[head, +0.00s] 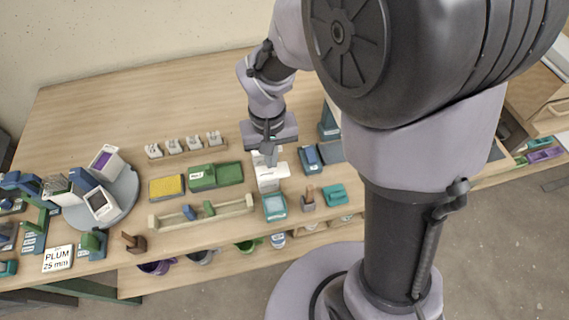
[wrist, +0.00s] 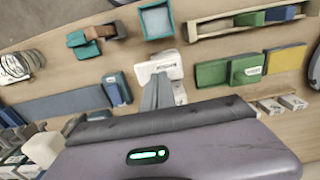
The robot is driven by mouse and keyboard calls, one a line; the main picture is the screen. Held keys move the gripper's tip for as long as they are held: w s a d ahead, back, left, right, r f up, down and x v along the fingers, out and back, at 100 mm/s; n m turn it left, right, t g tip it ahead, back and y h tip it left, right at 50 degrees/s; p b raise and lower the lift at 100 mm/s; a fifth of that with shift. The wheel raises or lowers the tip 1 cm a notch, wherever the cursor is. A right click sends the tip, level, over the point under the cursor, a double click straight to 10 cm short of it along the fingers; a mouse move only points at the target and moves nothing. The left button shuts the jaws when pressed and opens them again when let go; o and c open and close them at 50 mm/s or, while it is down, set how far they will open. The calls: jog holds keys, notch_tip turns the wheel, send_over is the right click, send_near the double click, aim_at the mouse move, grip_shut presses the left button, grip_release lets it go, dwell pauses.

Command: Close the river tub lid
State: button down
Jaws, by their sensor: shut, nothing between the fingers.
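I cannot read a river label on any tub. A blue block (head: 309,158) sits at the end of a long flat blue piece (head: 331,152); in the wrist view the block (wrist: 117,89) and the flat piece (wrist: 60,107) lie left of my fingers. A square teal open-topped container (head: 274,207) stands nearer the table's front; it also shows in the wrist view (wrist: 156,20). My gripper (head: 269,156) is shut and empty, pointing down over a white device (head: 271,180). In the wrist view the fingers (wrist: 160,92) overlap the device (wrist: 160,66); contact is unclear.
A green tray with a block (head: 216,175) and a yellow slab (head: 167,187) lie left of the device. A wooden rack (head: 202,213) runs along the front. Teal and brown pieces (head: 334,194) stand to the right. Buckets (head: 247,246) sit below.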

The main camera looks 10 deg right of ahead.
aim_at(276, 170)
notch_tip(276, 170, up, 7)
jog(key=d+p, duration=0.1)
jog(key=p, duration=0.5)
dwell(0.6)
